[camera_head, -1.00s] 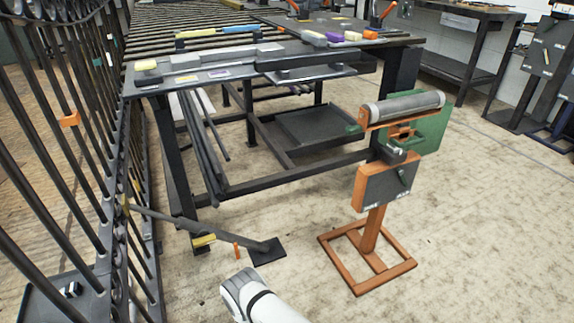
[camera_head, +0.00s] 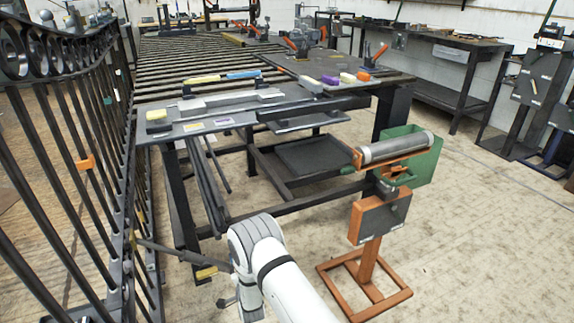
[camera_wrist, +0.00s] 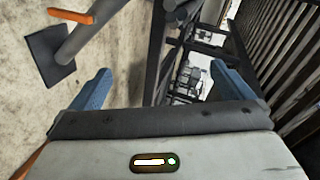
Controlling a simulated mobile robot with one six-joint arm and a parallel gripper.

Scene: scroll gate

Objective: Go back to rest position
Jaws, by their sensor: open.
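My gripper (camera_wrist: 160,88) shows in the wrist view with its two blue fingers wide apart and nothing between them. In the head view my white arm rises from the bottom middle, and its fingers are hidden there. The arm is in front of the work table (camera_head: 172,132) and left of the orange roller stand (camera_head: 367,240). In the wrist view a grey post with a square dark base plate (camera_wrist: 48,57) and an orange tab (camera_wrist: 70,16) lies beyond the left finger.
The black scroll gate (camera_head: 75,140) runs along the left, with an orange clamp (camera_head: 86,163) on it. The table holds brushes (camera_head: 221,77) and small blocks. A workbench (camera_head: 455,50) stands at the back right.

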